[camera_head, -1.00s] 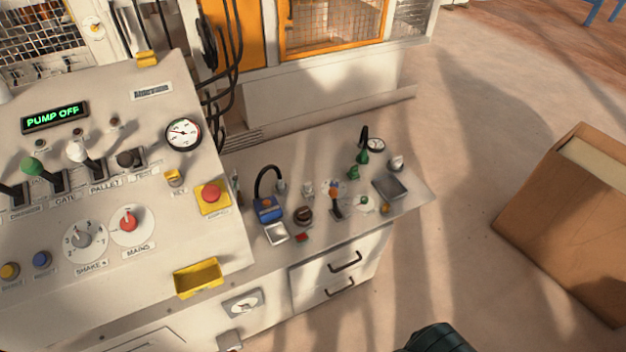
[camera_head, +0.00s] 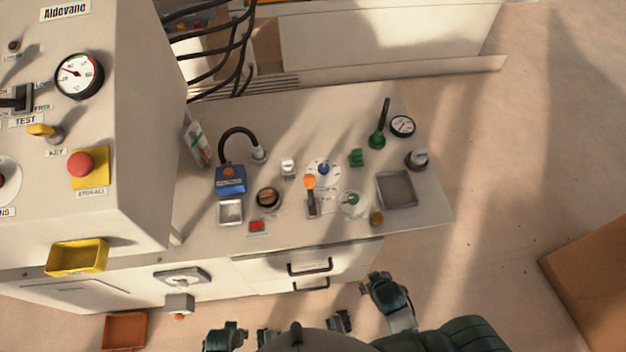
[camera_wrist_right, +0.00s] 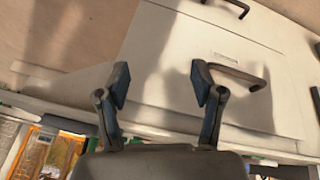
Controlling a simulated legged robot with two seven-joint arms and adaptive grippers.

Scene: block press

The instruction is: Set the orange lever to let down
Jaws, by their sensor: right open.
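The orange lever (camera_head: 310,182) stands on the counter in the head view. It has an orange knob on a dark stem, above a small light plate. The plate's marks are too small to read, so I cannot tell the lever's setting. My right gripper (camera_head: 362,306) is open and empty, below and to the right of the lever in the picture, in front of the drawers. In the right wrist view its fingers (camera_wrist_right: 160,88) are spread wide over the pale cabinet front. Dark parts of my left gripper (camera_head: 245,337) show at the bottom edge, partly cut off.
Near the lever are a blue-knobbed dial (camera_head: 323,169), a green-knobbed dial (camera_head: 352,204), a brown knob (camera_head: 268,197) and a red button (camera_head: 258,226). A grey tray (camera_head: 397,189) lies right. Drawer handles (camera_head: 310,268) jut from the front. A cardboard box (camera_head: 592,280) stands right.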

